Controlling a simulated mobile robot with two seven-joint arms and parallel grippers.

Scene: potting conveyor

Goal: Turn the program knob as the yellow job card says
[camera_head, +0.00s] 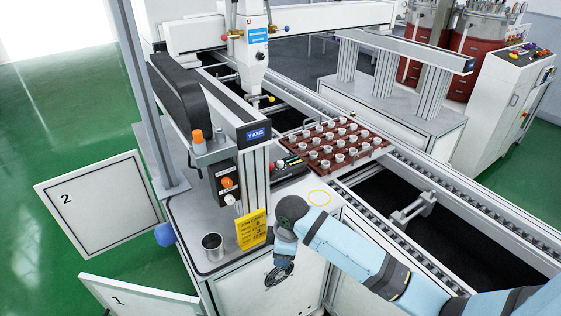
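The yellow job card (251,230) stands upright on the grey worktop (190,215) near its front edge; its print is too small to read. My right gripper (280,270) hangs low in front of the cabinet, right of the card and apart from the box. Its fingers are too small and dark to judge. My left gripper is out of view.
A metal cup (213,247) stands left of the card. A brown tray (345,163) of small pots sits on the conveyor. Open cabinet doors (98,205) are at left.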

